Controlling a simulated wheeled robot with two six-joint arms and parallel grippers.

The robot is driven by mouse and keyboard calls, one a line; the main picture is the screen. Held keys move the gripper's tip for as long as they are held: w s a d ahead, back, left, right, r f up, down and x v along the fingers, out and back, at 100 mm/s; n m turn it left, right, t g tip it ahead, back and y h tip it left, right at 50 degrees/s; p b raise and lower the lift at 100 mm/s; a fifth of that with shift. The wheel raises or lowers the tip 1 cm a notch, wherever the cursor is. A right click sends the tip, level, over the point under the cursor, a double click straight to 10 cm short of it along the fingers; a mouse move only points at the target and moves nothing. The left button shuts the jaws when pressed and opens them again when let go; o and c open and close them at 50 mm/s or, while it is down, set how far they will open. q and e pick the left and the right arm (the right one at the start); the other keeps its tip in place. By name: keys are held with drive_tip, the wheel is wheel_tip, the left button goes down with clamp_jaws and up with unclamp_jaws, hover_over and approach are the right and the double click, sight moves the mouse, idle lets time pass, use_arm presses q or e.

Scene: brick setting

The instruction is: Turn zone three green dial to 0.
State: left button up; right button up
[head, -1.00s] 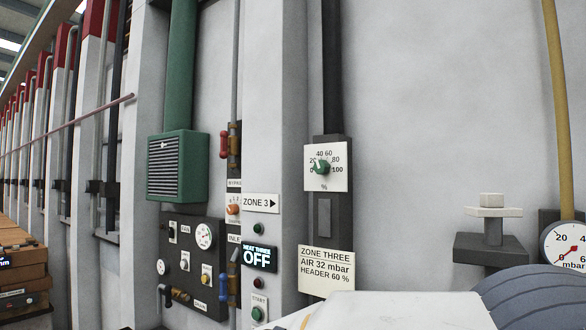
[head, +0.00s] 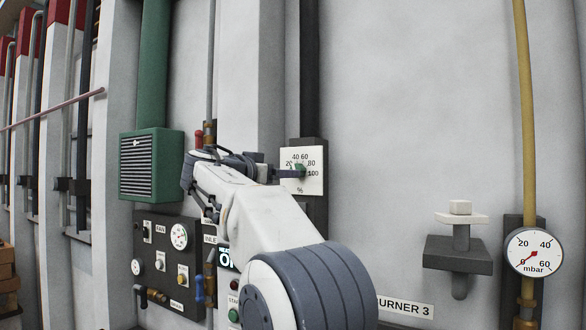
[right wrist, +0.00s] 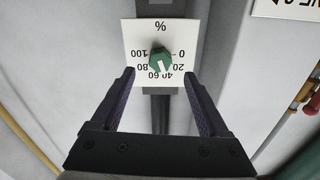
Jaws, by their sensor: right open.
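The zone three dial is a green knob (head: 301,169) on a white plate (head: 293,185) with a 0 to 100 % scale, on a dark wall post. In the right wrist view the plate (right wrist: 142,28) appears upside down. There the white mark on the green knob (right wrist: 160,60) points down, roughly between 40 and 60. My right gripper (right wrist: 161,74) is open, with one finger on each side of the knob in that view and a gap to it on both sides. In the head view the right gripper (head: 290,174) reaches the plate from the left. My left gripper is out of view.
A dark control panel (head: 158,256) and a green louvred box (head: 151,165) are on the wall to the left. A mbar gauge (head: 534,252) on a yellow pipe and a dark bracket (head: 458,254) are to the right. Bare wall lies between.

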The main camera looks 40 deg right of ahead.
drive_tip(key=p+x, duration=0.3)
drive_tip(key=x, duration=0.4)
drive_tip(key=shift+p, duration=0.3)
clamp_jaws()
